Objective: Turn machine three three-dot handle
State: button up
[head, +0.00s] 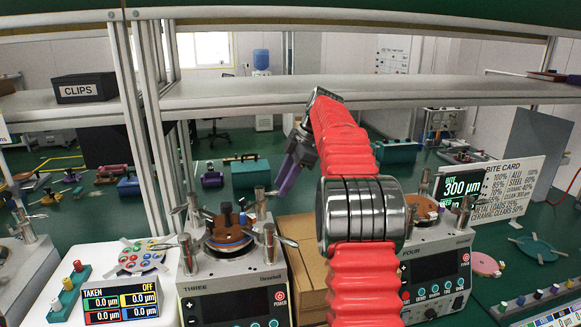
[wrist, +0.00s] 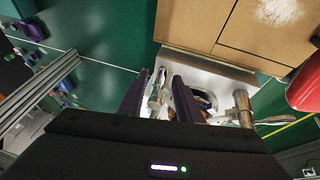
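Machine three (head: 232,302), labelled THREE, stands at the lower middle of the head view. Several metal posts with lever handles ring its round brown top plate (head: 228,236). One such handle (head: 269,241) is at its right front, another (head: 186,254) at its left front. I cannot make out dots on any handle, so I cannot tell which is the three-dot one. My gripper (head: 281,190) hangs above the machine's back right side. In the wrist view its two purple fingers (wrist: 161,76) stand apart, with shiny metal parts showing between and beyond them. Nothing is clearly held.
Machine four (head: 437,272) stands to the right, partly behind my red arm. Cardboard boxes (head: 303,250) fill the gap between the machines. A white box with a TAKEN display (head: 120,302) stands left. A shelf (head: 240,99) spans above.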

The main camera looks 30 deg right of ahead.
jog(key=v, duration=1.1)
jog(key=shift+r, duration=0.1)
dwell(0.7)
jog(key=s+a+r+m+h, duration=0.1)
jog(key=s+a+m, duration=0.35)
jog(key=a, duration=0.55)
jog(key=s+a+m+h, duration=0.1)
jog(key=s+a+m, duration=0.35)
jog(key=a, duration=0.55)
jog(key=s+a+f+m+t, duration=0.1)
jog(key=s+a+f+m, duration=0.1)
jog(key=s+a+f, duration=0.3)
jog(key=s+a+f+m+t+h, duration=0.1)
jog(key=s+a+f+m, duration=0.2)
jog(key=s+f, duration=1)
jog(key=s+a, duration=0.3)
jog(key=s, duration=0.1)
jog(key=shift+s+f+m+h, duration=0.25)
jog(key=shift+f+m+h, duration=0.05)
jog(key=shift+f, duration=0.05)
